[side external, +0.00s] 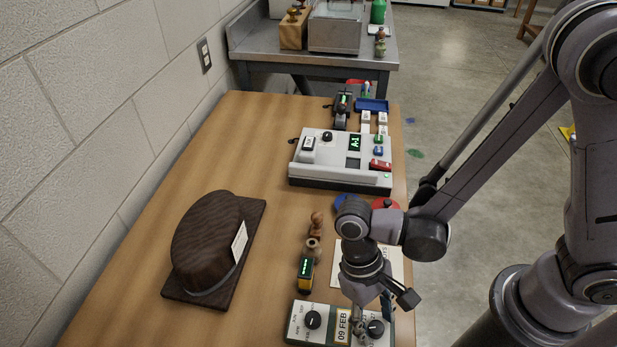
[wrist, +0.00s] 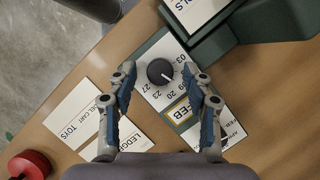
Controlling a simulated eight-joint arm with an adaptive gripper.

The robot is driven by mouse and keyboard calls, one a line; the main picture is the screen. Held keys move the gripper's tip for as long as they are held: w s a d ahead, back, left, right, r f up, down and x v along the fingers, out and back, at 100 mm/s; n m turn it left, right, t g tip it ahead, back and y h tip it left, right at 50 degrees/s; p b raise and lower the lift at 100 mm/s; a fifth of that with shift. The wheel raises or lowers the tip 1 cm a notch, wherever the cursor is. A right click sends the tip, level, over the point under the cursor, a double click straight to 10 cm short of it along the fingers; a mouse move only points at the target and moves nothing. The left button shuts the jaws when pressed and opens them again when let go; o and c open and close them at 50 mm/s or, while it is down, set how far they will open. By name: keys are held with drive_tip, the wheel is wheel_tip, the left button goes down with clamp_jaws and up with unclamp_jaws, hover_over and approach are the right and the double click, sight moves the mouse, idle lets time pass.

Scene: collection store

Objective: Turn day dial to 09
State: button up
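The date stamp box (side external: 338,311) at the bottom of the side view has a pale face, two black dials and a window (side external: 343,325) reading "09 FEB". The day dial (wrist: 160,71), ringed by numbers, is in the wrist view's upper middle; its white pointer line aims down and right. In the side view it is the right dial (side external: 376,328). The other dial (side external: 313,319) is at the left. My gripper (wrist: 160,78) is open, its fingers apart on either side of the day dial, with gaps visible. The right finger partly covers the date window; only "FEB" shows there.
Printed cards (wrist: 80,113) lie beside the box. A red round item (wrist: 30,165) is at the lower left of the wrist view.

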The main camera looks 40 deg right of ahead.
drive_tip(key=v, duration=1.2)
idle(0.4)
drive_tip(key=w+d+r+t, duration=0.2)
drive_tip(key=d+t, duration=0.2)
drive_tip(key=d, duration=0.3)
drive_tip(key=w+d+r+t, duration=0.3)
drive_tip(key=d, duration=0.4)
drive_tip(key=w+d+r+t, duration=0.2)
drive_tip(key=w+d+t, duration=0.1)
drive_tip(key=d, duration=0.4)
drive_tip(key=shift+d+r+m+t, duration=0.2)
drive_tip(key=shift+r+m+t, duration=0.1)
drive_tip(key=shift+t, duration=0.5)
drive_tip(key=shift+w, duration=0.1)
